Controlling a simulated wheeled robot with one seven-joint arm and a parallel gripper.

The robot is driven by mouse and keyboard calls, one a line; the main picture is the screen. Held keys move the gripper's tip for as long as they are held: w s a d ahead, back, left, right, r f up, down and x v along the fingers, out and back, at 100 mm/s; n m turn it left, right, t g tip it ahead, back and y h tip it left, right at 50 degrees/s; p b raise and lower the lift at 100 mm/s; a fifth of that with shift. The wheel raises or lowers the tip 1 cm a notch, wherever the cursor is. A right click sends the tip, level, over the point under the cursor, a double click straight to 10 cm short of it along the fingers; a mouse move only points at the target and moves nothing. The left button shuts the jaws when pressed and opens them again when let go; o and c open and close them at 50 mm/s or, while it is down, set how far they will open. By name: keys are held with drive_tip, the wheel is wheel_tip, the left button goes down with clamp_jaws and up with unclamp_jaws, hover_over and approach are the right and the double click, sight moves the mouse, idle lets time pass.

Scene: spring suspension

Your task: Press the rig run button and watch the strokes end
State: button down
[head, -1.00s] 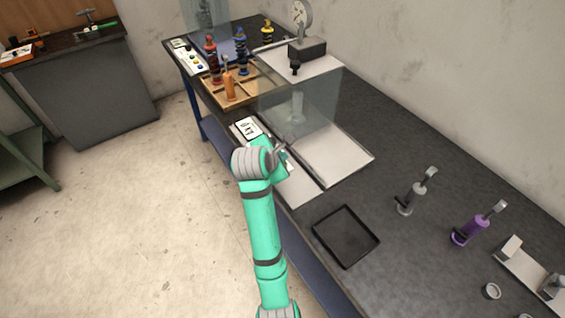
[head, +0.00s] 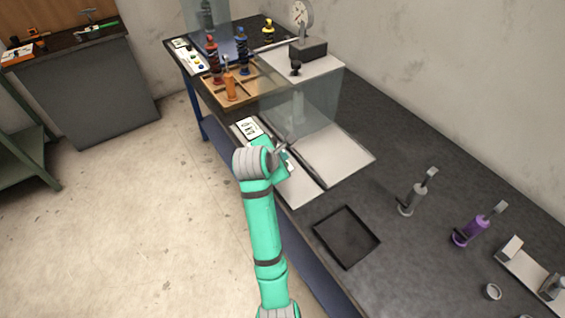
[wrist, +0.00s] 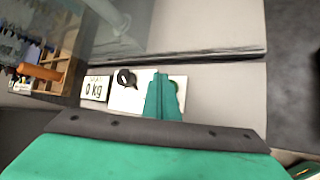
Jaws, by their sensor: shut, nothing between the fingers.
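The rig (head: 335,152) stands on the bench with a pale base plate and a clear guard around a pale upright part. Its control panel (head: 300,186) is at the front edge. In the wrist view the panel (wrist: 130,98) carries a "0 kg" display (wrist: 95,89) and a dark round knob (wrist: 126,78). My gripper (head: 283,150) is over the panel, to the right of the knob in the wrist view (wrist: 161,78). It is shut and empty.
A dial gauge stand (head: 308,50) is at the back. An empty black tray (head: 346,237), a grey damper (head: 416,195) and a purple damper (head: 470,231) are on the near bench. Bare bench lies between them.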

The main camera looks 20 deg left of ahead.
drive_tip(key=shift+f, duration=0.1)
idle(0.3)
drive_tip(key=shift+f, duration=0.3)
